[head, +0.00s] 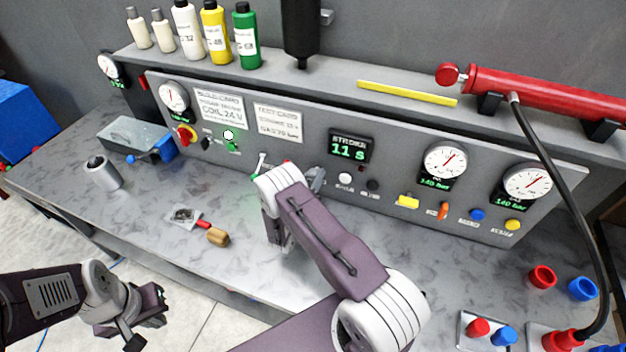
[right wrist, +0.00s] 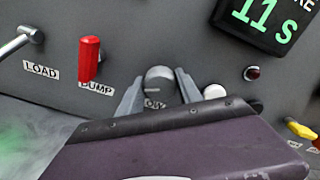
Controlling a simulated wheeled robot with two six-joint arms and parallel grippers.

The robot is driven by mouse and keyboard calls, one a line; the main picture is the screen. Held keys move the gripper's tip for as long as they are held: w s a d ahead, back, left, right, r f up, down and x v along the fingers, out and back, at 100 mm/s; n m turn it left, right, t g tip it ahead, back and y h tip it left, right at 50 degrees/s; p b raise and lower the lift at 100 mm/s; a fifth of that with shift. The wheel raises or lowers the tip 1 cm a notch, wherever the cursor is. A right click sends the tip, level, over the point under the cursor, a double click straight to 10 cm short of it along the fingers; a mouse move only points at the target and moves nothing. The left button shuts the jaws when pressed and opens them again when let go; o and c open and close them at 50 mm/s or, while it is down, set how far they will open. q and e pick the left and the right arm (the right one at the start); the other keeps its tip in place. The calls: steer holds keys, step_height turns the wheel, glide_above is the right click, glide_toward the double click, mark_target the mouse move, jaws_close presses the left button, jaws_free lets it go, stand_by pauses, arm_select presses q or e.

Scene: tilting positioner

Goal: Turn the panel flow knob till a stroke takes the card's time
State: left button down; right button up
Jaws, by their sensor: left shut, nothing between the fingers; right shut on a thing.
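The flow knob (right wrist: 159,76) is a round grey knob on the panel, with a partly covered label under it. My right gripper (right wrist: 160,84) is shut on it, one finger on each side; in the head view my arm hides the knob. The stroke display (head: 349,148) reads 11 s in green, also in the right wrist view (right wrist: 264,20). The test card (head: 278,123) is a white plate left of the display; its stroke line is too small to read surely. My left gripper (head: 140,318) is shut and empty, off the bench's front edge.
A white button (right wrist: 214,92) is close by the right finger. Gauges (head: 445,161) and coloured knobs fill the panel's right. A wooden-handled tool (head: 217,237) lies on the bench.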

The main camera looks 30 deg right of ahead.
steer(key=o, duration=1.4)
steer(key=shift+c, duration=0.2)
steer(key=b+v, duration=0.3)
steer(key=v, duration=0.6)
